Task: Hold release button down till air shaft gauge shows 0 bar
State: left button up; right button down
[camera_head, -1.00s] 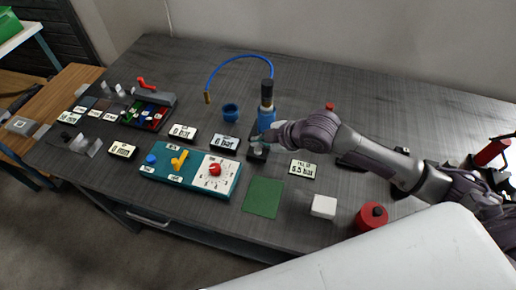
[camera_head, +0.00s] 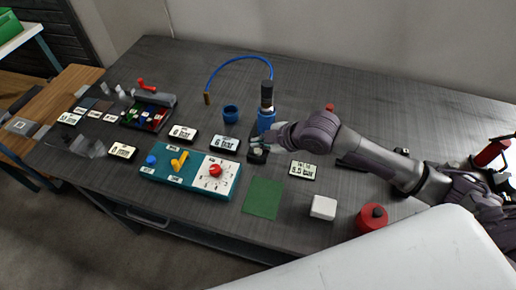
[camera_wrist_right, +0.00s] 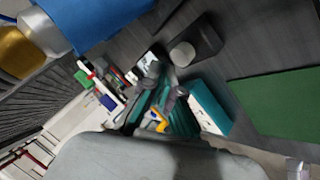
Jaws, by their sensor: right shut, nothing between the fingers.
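The release button is a pale round cap on a small black block (camera_head: 257,157), beside the foot of the blue-and-black air shaft (camera_head: 267,118). My right gripper (camera_head: 263,141) is shut and empty, close by the block's far side. In the right wrist view the gripper's fingers (camera_wrist_right: 158,98) appear apart from the pale button (camera_wrist_right: 182,53), though depth is hard to judge. One display (camera_head: 225,144) seems to read 6 bar, as does another (camera_head: 182,134). Which one is the shaft gauge is unclear. My left gripper is not in view.
A teal panel (camera_head: 160,179) with a yellow lever and red knob lies left of the block. A green mat (camera_head: 263,198), a white box (camera_head: 323,207) and a red cylinder (camera_head: 372,218) lie in front. The back right is mostly clear.

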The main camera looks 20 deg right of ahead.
aim_at(260, 151)
jog(key=shift+f, duration=0.45)
jog(key=shift+f, duration=0.55)
dwell(0.7)
jog(key=shift+r, duration=0.1)
dwell(2.7)
jog(key=shift+r+p, duration=0.9)
jog(key=shift+p, duration=0.2)
notch_tip(260, 151, up, 5)
jog(key=p, duration=0.5)
jog(key=shift+r, duration=0.1)
